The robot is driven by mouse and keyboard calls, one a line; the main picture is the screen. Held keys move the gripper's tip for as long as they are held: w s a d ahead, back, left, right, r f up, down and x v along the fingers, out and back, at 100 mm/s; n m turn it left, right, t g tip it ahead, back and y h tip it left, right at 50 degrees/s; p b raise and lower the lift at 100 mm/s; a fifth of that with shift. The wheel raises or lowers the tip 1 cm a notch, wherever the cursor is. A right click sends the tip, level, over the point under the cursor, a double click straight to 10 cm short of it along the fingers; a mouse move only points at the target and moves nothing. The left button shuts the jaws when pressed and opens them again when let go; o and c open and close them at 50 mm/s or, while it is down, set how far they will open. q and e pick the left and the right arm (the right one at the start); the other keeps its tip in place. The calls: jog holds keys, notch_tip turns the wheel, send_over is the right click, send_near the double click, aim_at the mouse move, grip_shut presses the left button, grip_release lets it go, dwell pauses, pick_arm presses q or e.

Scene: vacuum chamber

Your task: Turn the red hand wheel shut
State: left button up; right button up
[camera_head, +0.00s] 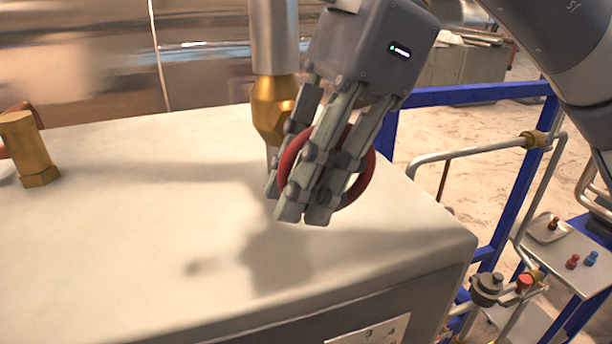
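The red hand wheel (367,181) is a ring standing over the pale top of a box-like cabinet, beside a brass fitting (268,108) on a vertical metal pipe. My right gripper (298,205) comes down from above, and its grey fingers lie across the front of the wheel. The fingers hide the wheel's middle; red rim shows to the left and right of them. Fingers and wheel overlap in this view, but I cannot tell whether they grip the rim. My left gripper is not in view.
The cabinet top (120,240) is mostly clear to the left. A brass fitting (28,150) stands at its far left. A large shiny metal surface (80,60) is behind. To the right are a blue frame (515,190), metal pipes and a small panel with red and blue knobs (573,261).

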grip_shut()
jog(key=shift+f+y+b, duration=0.1)
jog(key=shift+y+b, duration=0.4)
jog(key=shift+b, duration=0.45)
jog(key=y+b, duration=0.1)
jog(key=b, duration=0.1)
jog(key=g+y+b, duration=0.1)
jog(key=y+b, duration=0.1)
jog(key=shift+r+b, duration=0.3)
jog(key=shift+b, duration=0.05)
jog(key=shift+r+g+y+b, duration=0.25)
jog(key=shift+g+y+b, duration=0.25)
jog(key=shift+y+b, duration=0.45)
jog(key=shift+r+y+b, duration=0.25)
jog(key=shift+y+b, duration=0.1)
jog(key=shift+b, duration=0.1)
jog(key=o, duration=0.6)
grip_release()
